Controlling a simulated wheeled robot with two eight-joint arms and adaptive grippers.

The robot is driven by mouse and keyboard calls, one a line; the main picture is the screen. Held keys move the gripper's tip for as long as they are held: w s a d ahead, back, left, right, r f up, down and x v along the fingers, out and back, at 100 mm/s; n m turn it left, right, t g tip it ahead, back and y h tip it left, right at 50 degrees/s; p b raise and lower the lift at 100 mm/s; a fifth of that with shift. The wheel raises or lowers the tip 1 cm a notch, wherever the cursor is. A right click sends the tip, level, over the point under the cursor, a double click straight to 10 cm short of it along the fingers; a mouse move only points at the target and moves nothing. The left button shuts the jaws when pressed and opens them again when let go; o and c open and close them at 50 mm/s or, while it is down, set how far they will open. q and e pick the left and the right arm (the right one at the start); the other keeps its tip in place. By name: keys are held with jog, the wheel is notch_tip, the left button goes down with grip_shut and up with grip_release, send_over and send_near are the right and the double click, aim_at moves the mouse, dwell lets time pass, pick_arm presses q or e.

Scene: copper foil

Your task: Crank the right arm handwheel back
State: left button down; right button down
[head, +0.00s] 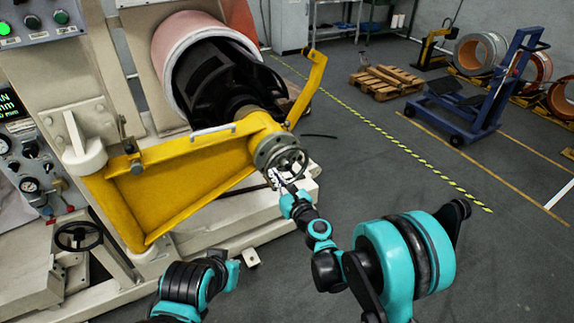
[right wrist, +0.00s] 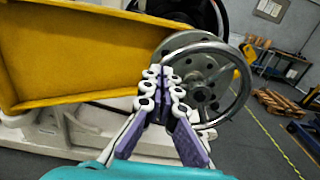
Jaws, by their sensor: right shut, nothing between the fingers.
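The handwheel (head: 291,160) is a metal wheel with a round rim and a hub, on the grey flange at the end of the yellow swing arm (head: 185,185). In the right wrist view the handwheel (right wrist: 238,88) shows large, right of centre, partly hidden by my fingers. My right gripper (head: 277,177) is at the near lower left side of the wheel in the head view. Its fingers (right wrist: 166,76) are shut with nothing between them and overlap the wheel's left part; I cannot tell whether they touch it. My left arm shows at the bottom, but its gripper fingers do not.
A copper-coloured coil (head: 195,38) sits on the black mandrel behind the yellow arm. A smaller black handwheel (head: 78,236) is on the machine at left. Open floor lies right of the machine, with a blue lift cart (head: 485,95) and a wooden pallet (head: 385,82) farther back.

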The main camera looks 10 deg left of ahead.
jog(key=w+d+f+b, duration=0.25)
jog(key=f+b, duration=0.35)
jog(key=f, duration=0.6)
jog(key=w+d+r+p, duration=0.1)
jog(key=w+d+r, duration=0.2)
jog(key=w+d, duration=0.45)
notch_tip(320, 180, up, 12)
jog(key=p, duration=0.4)
send_over(272, 187)
jog(key=w+d, duration=0.3)
jog(key=shift+w+f, duration=0.1)
jog(key=a+f+b, duration=0.1)
jog(key=s+a+f+b, duration=0.1)
jog(key=f+b, duration=0.1)
jog(key=s+a+f+b, duration=0.1)
jog(key=f, duration=0.1)
jog(key=shift+f+b, duration=0.1)
jog(key=shift+b, duration=0.3)
jog(key=shift+s+f, duration=0.1)
jog(key=shift+f, duration=0.85)
